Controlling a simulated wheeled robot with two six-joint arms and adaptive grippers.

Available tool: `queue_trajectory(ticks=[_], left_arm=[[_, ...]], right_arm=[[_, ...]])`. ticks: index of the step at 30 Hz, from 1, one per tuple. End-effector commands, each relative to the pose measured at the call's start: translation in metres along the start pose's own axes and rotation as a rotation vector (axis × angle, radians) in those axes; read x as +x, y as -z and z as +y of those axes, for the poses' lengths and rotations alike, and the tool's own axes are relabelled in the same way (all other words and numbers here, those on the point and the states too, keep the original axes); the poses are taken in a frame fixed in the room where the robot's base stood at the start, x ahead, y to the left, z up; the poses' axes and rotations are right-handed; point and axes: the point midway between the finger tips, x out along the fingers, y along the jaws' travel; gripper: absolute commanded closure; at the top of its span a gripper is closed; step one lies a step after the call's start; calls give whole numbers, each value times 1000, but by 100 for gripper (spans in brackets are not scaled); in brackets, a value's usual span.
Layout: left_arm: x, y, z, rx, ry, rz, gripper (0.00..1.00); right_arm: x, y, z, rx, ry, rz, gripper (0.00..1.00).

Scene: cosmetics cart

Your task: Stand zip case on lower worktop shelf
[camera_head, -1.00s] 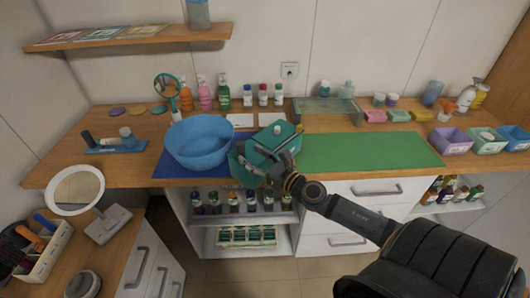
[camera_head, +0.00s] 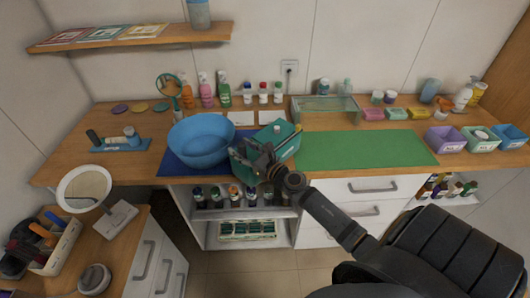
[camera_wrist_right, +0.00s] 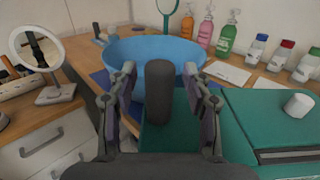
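The teal zip case (camera_head: 284,134) is at the front edge of the worktop, right of the blue bowl, with a small white cylinder on top. In the right wrist view the case (camera_wrist_right: 245,112) fills the lower right, and a teal part also shows between the fingers. My right gripper (camera_head: 258,160) is at the case's front left side. In the wrist view its two fingers (camera_wrist_right: 160,105) stand apart, on either side of a dark upright rounded bar (camera_wrist_right: 160,90), with gaps visible. The lower shelf (camera_head: 285,212) is under the worktop, holding several bottles. My left gripper is out of view.
The blue bowl (camera_head: 201,142) stands on a dark blue mat close to the gripper. A green mat (camera_head: 365,149) to the right is bare. Below the bottle shelf is a green-and-white tray (camera_head: 246,231). A round mirror (camera_head: 84,188) stands on the left side cabinet.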

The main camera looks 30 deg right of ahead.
Motion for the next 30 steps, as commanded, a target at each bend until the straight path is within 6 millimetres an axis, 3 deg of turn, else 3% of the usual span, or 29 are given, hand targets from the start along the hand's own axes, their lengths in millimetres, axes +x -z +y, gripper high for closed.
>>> queue_trajectory(ticks=[1, 10, 30], left_arm=[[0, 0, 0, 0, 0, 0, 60], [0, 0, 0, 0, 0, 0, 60], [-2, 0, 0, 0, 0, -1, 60]], right_arm=[[0, 0, 0, 0, 0, 0, 61], [0, 0, 0, 0, 0, 0, 100], [0, -4, 0, -2, 1, -1, 100]])
